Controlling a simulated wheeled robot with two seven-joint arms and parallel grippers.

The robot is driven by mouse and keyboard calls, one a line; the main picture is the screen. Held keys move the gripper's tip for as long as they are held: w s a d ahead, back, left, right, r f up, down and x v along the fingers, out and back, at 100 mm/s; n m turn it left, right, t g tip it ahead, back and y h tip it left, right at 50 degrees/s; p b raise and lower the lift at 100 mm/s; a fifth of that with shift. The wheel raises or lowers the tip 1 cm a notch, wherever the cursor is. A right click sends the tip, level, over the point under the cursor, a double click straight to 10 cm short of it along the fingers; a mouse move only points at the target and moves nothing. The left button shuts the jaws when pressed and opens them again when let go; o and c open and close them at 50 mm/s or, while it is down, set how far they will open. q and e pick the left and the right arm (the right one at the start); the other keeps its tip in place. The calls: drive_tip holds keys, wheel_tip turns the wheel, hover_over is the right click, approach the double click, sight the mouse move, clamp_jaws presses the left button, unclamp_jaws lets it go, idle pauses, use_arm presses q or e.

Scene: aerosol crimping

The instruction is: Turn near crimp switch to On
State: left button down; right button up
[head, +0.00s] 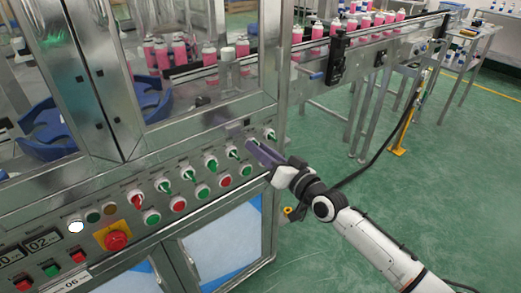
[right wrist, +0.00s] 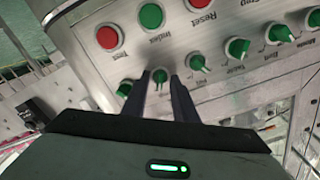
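A row of green rotary switches runs along the sloped steel control panel (head: 100,205). In the right wrist view the panel appears upside down. My right gripper (head: 256,147) is at the right end of this row. In the right wrist view its two dark fingers (right wrist: 162,85) stand apart on either side of one green switch (right wrist: 160,76), second from the end. The switch handle lies between the fingertips; I cannot tell whether they touch it. The end switch (right wrist: 125,88) also shows in the head view (head: 270,135). The switch labels are too small to read surely. My left gripper is not in view.
Below the switches are red and green push buttons, including the red Test button (right wrist: 108,37). A red emergency stop (head: 116,240) on a yellow plate sits at the left. A conveyor (head: 350,45) with pink cans runs behind. Green floor is open at the right.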

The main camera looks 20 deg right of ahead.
drive_tip(key=shift+s, duration=0.1)
drive_tip(key=v, duration=1)
drive_tip(key=shift+d, duration=0.1)
drive_tip(key=s+a+f+n+g+h, duration=0.1)
drive_tip(key=s+a+f+n+g, duration=0.1)
drive_tip(key=s+f, duration=1)
drive_tip(key=s+a+f+n+g+h, duration=0.2)
drive_tip(key=s+a+f+g, duration=0.2)
drive_tip(key=s+f, duration=0.9)
drive_tip(key=shift+s+a+f+g+h+p, duration=0.3)
drive_tip(key=shift+s+g, duration=0.1)
drive_tip(key=shift+g, duration=0.8)
